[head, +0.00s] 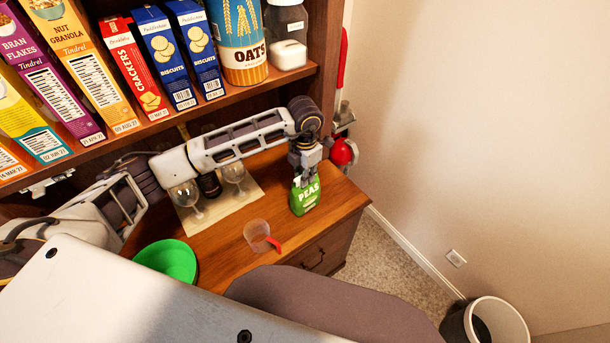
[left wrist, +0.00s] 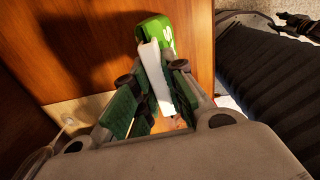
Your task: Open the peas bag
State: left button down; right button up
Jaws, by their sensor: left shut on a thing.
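The green peas bag (head: 305,196) stands upright on the wooden counter near its right end. My left gripper (head: 306,170) is above it, pointing down at its top. In the left wrist view the green bag (left wrist: 154,32) shows beyond the fingers. There the left gripper (left wrist: 155,92) is shut on a white strip (left wrist: 154,72) at the bag's top. I cannot tell whether the strip is a clip or the bag's own edge. The bag's opening is hidden by the fingers. My right gripper is not in view.
A clear cup with a red handle (head: 257,232) and a green bowl (head: 168,259) are on the counter (head: 220,240). Glasses (head: 187,199) stand on a pale mat (head: 218,213). A shelf (head: 245,92) with boxes is above. A bin (head: 497,321) is on the floor.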

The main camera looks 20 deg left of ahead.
pick_arm(q)
jog(key=shift+r, duration=0.2)
jog(key=shift+r+p, duration=0.85)
jog(key=shift+r, duration=0.65)
jog(key=shift+r+p, duration=0.35)
jog(key=shift+r, duration=0.4)
jog(key=shift+m, duration=0.3)
